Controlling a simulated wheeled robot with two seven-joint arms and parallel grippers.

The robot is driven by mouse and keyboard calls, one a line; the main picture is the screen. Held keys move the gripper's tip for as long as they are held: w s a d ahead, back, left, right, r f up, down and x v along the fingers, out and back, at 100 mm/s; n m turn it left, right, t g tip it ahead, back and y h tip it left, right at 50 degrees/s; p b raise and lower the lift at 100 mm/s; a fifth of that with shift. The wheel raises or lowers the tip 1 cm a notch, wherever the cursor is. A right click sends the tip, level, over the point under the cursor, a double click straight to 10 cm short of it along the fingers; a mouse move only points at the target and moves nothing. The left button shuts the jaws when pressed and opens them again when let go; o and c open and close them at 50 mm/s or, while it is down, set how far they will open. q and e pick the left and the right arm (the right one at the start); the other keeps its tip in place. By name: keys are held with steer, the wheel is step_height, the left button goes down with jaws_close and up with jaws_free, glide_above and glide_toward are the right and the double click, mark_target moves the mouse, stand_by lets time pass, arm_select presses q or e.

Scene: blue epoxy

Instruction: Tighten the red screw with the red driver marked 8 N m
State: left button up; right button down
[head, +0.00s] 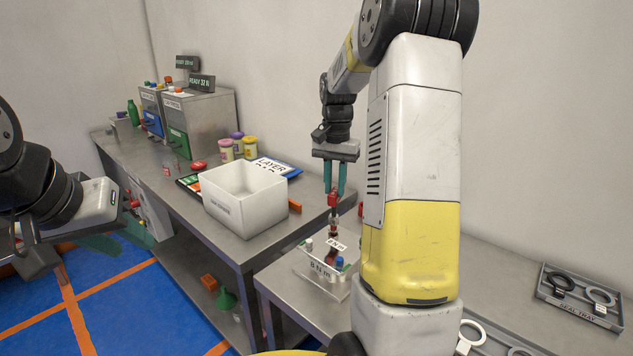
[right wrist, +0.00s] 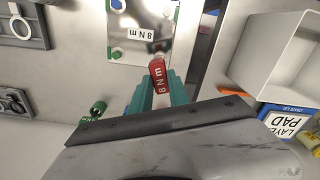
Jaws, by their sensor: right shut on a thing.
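My right gripper (head: 335,188) is shut on the red driver (head: 333,201), which points down over the small bench. In the right wrist view the driver (right wrist: 160,82) sits between the teal fingertips (right wrist: 160,95), with 8 N m on its handle. Its shaft end lies over a pale plate (right wrist: 130,45) that carries an 8 N m label. In the head view the plate (head: 307,266) bears green, white and blue heads and a red part (head: 330,258) below the driver. I cannot tell whether the tip touches the red screw. My left gripper (head: 118,238) is open and empty at the left.
A white bin (head: 245,200) stands on the long bench, with jars (head: 238,146) and a layer pad (head: 277,167) behind it. Grey machines (head: 200,118) stand further back. A seal tray (head: 580,296) with rings is at right. Blue floor lies open at left.

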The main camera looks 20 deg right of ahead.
steer(key=shift+f, duration=0.75)
steer(key=c, duration=1.2)
jaws_free()
steer(key=shift+o, duration=0.2)
steer(key=shift+c, duration=0.5)
